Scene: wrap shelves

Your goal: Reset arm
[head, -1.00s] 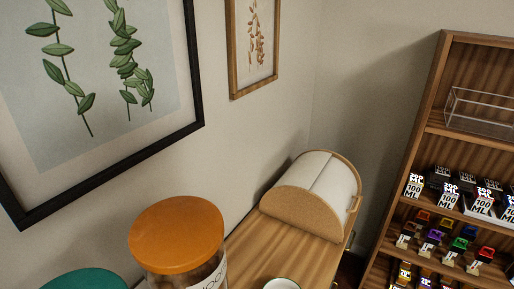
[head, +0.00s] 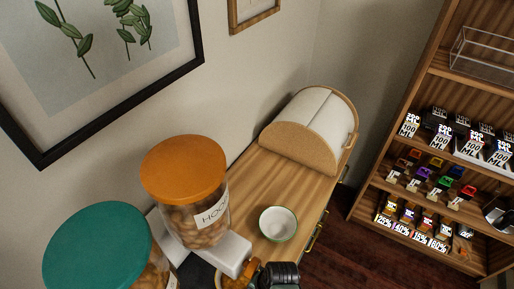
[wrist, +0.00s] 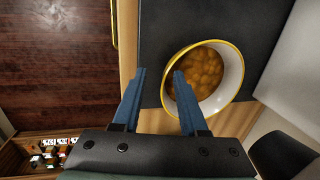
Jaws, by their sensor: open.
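A white bowl with a yellow rim (wrist: 236,60), holding brown round pieces, lies just beyond and right of the fingers. The right fingertip overlaps the bowl's near-left edge in the picture; I cannot tell whether it touches. The bowl sits on a dark mat (wrist: 165,25) over a wooden top. In the head view, a dark part of my arm shows at the bottom edge, and my fingers cannot be made out there.
The wooden counter (head: 270,185) holds an orange-lidded jar (head: 190,200), a green-lidded jar (head: 97,245), a small white bowl (head: 278,223) and a bread box (head: 310,130). A shelf unit (head: 400,115) with boxes and small bottles stands right. Dark floor (head: 345,240) lies free between.

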